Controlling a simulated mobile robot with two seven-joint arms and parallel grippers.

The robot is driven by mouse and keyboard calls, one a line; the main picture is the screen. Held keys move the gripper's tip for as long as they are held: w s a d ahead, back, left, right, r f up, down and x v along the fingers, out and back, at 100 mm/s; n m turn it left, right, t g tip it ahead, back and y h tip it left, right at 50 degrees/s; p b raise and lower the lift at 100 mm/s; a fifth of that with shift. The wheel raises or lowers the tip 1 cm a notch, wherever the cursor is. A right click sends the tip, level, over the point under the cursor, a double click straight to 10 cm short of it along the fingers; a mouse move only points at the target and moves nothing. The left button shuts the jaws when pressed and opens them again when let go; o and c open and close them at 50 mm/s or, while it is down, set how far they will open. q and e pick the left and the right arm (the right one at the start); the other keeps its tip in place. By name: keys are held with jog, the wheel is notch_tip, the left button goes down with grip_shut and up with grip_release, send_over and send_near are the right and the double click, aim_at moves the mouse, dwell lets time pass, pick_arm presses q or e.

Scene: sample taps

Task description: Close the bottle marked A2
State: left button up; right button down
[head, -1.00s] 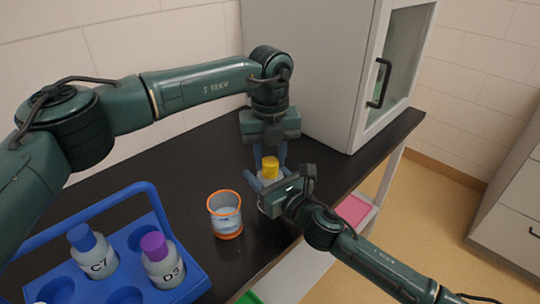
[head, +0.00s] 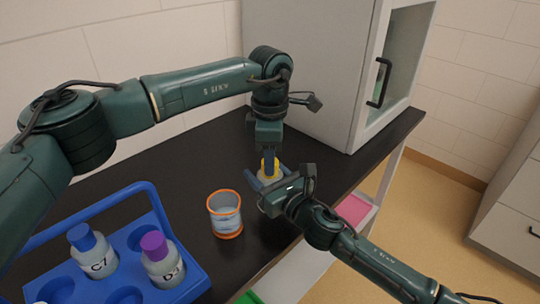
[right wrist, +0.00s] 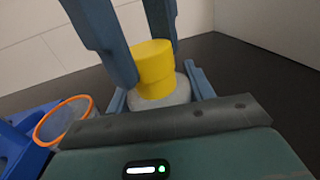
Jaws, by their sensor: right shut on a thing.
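A pale bottle with a yellow cap (head: 268,164) stands on the dark bench near its right edge. In the right wrist view the yellow cap (right wrist: 155,66) sits on top of the pale bottle (right wrist: 165,93); no label is readable. My right gripper (head: 270,182) is shut on the bottle's body from the front right. My left gripper (head: 270,158) points down from above with its fingers on either side of the cap; its fingers also show in the right wrist view (right wrist: 142,60). Whether they press on the cap is unclear.
A glass beaker with orange rims (head: 225,214) stands left of the bottle. A blue rack (head: 190,270) at front left holds bottles with a blue cap (head: 82,237) and a purple cap (head: 154,244). A grey cabinet (head: 320,70) stands behind.

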pick_arm(q)
jog(key=o, duration=0.5)
notch_tip(320, 180, up, 12)
jog(key=shift+r, duration=0.1)
dwell(0.4)
pick_arm(e)
jog(key=shift+c, duration=2.4)
grip_release()
